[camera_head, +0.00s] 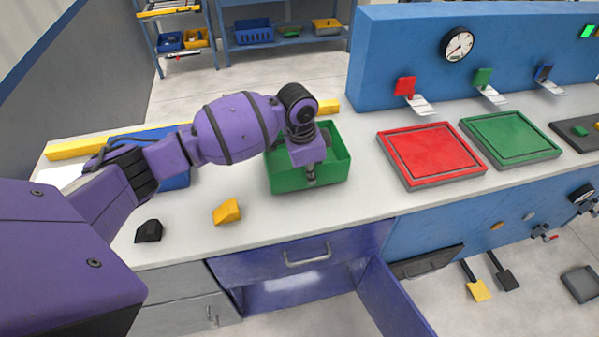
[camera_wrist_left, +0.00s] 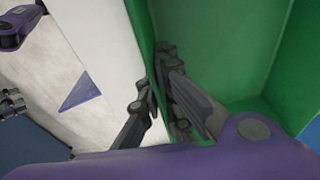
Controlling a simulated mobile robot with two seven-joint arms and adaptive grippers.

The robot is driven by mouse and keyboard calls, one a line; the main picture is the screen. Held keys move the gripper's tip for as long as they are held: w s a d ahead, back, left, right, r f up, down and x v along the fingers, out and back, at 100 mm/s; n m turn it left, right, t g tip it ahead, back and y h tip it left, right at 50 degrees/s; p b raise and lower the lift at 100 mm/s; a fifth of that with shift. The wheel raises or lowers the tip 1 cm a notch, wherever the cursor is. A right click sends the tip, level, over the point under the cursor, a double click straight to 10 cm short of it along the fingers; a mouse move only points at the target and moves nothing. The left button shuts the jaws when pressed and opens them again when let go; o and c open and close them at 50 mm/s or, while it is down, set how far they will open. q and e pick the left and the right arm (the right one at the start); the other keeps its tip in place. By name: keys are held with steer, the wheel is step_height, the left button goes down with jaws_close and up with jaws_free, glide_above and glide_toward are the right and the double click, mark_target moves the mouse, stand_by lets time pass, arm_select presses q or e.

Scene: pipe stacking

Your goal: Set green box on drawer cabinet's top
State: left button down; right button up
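The green box (camera_head: 310,180) is an open-topped bin on the white worktop, or just above it; I cannot tell which. My left gripper (camera_head: 310,178) points down at its near wall. In the left wrist view its fingers (camera_wrist_left: 160,95) sit on both sides of the green wall (camera_wrist_left: 150,45), closed against it. The drawer cabinet (camera_head: 300,250) is blue, with a handled drawer front and an open compartment and door below it; the white worktop (camera_head: 290,218) runs above it.
A yellow piece (camera_head: 227,211) and a black piece (camera_head: 148,231) lie left of the green box. A blue bin (camera_head: 177,181) is partly hidden behind my left arm. Red (camera_head: 432,152) and green (camera_head: 510,138) trays lie to the right.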

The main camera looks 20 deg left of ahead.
arm_select(q)
steer(key=shift+f, duration=0.8)
steer(key=shift+f, duration=0.2)
steer(key=c, duration=2)
jaws_free()
steer(key=r, duration=0.4)
steer(key=s+a+r, duration=0.1)
steer(key=r, duration=0.3)
steer(key=r+p, duration=0.1)
steer(key=r, duration=0.3)
steer(key=shift+s+a+r, duration=0.15)
steer(key=shift+s, duration=0.05)
